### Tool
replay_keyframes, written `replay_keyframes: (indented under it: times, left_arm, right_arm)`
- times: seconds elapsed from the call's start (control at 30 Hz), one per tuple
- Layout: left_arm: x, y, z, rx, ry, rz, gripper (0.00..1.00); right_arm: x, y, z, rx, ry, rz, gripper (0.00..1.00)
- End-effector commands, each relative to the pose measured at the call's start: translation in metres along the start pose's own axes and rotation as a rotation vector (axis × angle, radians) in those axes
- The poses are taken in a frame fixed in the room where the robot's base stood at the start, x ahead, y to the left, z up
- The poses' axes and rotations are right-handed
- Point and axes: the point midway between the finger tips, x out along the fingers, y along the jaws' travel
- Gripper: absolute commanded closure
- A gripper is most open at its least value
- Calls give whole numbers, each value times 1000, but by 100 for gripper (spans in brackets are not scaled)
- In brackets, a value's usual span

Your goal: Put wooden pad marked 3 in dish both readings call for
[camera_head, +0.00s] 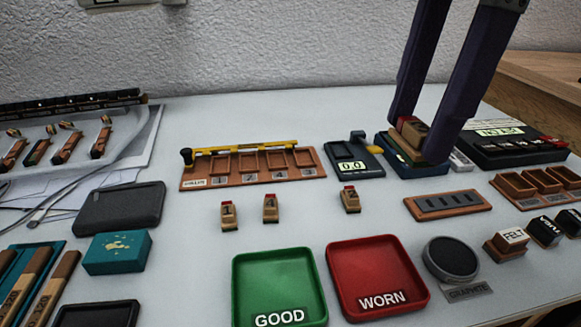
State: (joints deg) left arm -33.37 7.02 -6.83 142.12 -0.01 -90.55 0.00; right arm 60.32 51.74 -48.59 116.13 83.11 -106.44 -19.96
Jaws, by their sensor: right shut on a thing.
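My right gripper (415,138) is shut on a small wooden pad (409,125) with a red top, at the dark blue device (398,165); its number is not legible, and I cannot tell whether it touches the device. Three similar pads stand on the table: one on the left (229,215), one beside it (270,209) that seems marked 4, and one on the right (350,200). A green dish labelled GOOD (244,285) and a red dish labelled WORN (375,270) look empty. A gauge (352,160) reads 0.0. Another display (500,130) is lit, its digits unclear. My left gripper is out of view.
A brown slotted rack (203,182) with a yellow bar lies behind the loose pads. A round graphite pot (452,260), a brown slotted block (447,205) and FELT blocks (512,238) stand at right. A teal box (117,252) and dark tray (120,208) stand at left.

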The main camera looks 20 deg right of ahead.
Motion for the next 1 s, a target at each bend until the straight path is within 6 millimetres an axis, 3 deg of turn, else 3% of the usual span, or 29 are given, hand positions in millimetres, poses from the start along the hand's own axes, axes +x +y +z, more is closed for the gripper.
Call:
replay_keyframes:
  times: [0.03,0.1,0.3,0.67,0.9,1.0]
  left_arm:
    - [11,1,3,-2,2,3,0]
    - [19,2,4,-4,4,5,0]
    - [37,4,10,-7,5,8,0]
    - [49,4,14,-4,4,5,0]
    - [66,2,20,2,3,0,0]
    - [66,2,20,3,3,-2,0]
  right_arm:
    - [21,-1,3,1,-3,-4,98]
    - [42,-1,6,1,-3,-5,98]
    - [96,-1,12,1,-3,-4,98]
    - [130,0,16,0,-2,-1,98]
    - [173,-1,21,0,-1,-2,98]
    - [176,0,21,-1,-1,1,98]
